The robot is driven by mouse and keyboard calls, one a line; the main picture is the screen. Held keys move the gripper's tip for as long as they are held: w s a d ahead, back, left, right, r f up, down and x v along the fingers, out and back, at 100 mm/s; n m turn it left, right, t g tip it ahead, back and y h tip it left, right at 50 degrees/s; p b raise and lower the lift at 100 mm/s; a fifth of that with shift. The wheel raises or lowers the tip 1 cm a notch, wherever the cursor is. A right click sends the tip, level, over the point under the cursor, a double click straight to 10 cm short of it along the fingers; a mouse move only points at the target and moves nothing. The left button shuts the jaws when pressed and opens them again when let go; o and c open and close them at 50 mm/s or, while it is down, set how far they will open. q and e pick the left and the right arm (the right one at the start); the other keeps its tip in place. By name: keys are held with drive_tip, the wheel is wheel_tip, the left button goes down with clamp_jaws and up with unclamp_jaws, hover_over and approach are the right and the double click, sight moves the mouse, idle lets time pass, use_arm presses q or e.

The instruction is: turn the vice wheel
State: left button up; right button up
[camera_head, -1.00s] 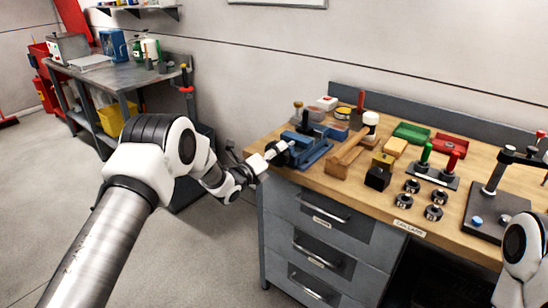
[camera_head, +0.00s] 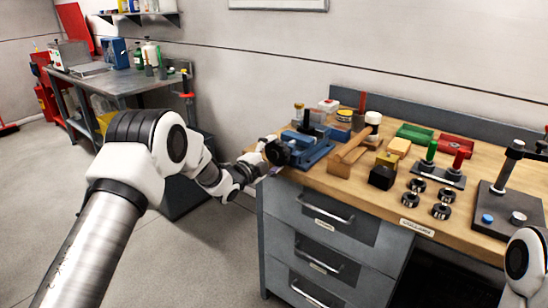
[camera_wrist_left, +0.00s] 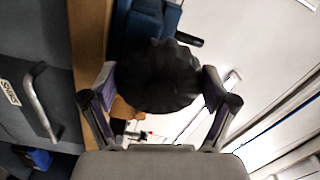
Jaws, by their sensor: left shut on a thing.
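The blue vice (camera_head: 310,146) sits at the left end of the wooden workbench. Its black, scalloped wheel (camera_head: 277,152) faces out past the bench's left front edge. My left gripper (camera_head: 270,153) is at the wheel. In the left wrist view the wheel (camera_wrist_left: 158,78) fills the space between my two fingers (camera_wrist_left: 156,92), one on each side, and the gripper is shut on it. The vice's blue body (camera_wrist_left: 147,22) shows behind the wheel. Of my right arm only a white link shows at the lower right; its gripper is out of view.
On the bench (camera_head: 335,185), right of the vice, are a wooden mallet (camera_head: 354,146), a black-and-yellow block (camera_head: 382,177), several black rings and a clamp stand (camera_head: 497,190). Grey drawers (camera_head: 320,245) stand below. A grey table (camera_head: 110,79) is at the back left.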

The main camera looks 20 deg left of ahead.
use_arm(q)
drive_tip(key=n, duration=0.3)
drive_tip(key=shift+f+n+b, duration=0.15)
drive_tip(key=shift+n+b, duration=0.15)
drive_tip(key=shift+b, duration=0.05)
drive_tip(key=n, duration=0.3)
drive_tip(key=shift+d+n, duration=0.1)
drive_tip(key=shift+n, duration=0.2)
drive_tip(key=n, duration=0.3)
drive_tip(key=shift+s+d+n, duration=0.1)
drive_tip(key=shift+n, duration=0.3)
drive_tip(key=n, duration=0.3)
drive_tip(key=shift+d+n, duration=0.1)
drive_tip(key=shift+n, duration=0.2)
drive_tip(key=n+p, duration=0.1)
drive_tip(key=n, duration=0.2)
drive_tip(key=shift+d+n, duration=0.1)
drive_tip(key=shift+n, duration=0.2)
drive_tip(key=n, duration=0.3)
drive_tip(key=shift+s+d+n+p, duration=0.1)
drive_tip(key=shift+n+p, duration=0.2)
drive_tip(key=n, duration=0.3)
drive_tip(key=shift+n+p, duration=0.3)
drive_tip(key=shift+p, duration=0.1)
drive_tip(key=shift+d+n+p, duration=0.1)
drive_tip(key=shift+n+p, duration=0.2)
drive_tip(key=shift+n, duration=1.6)
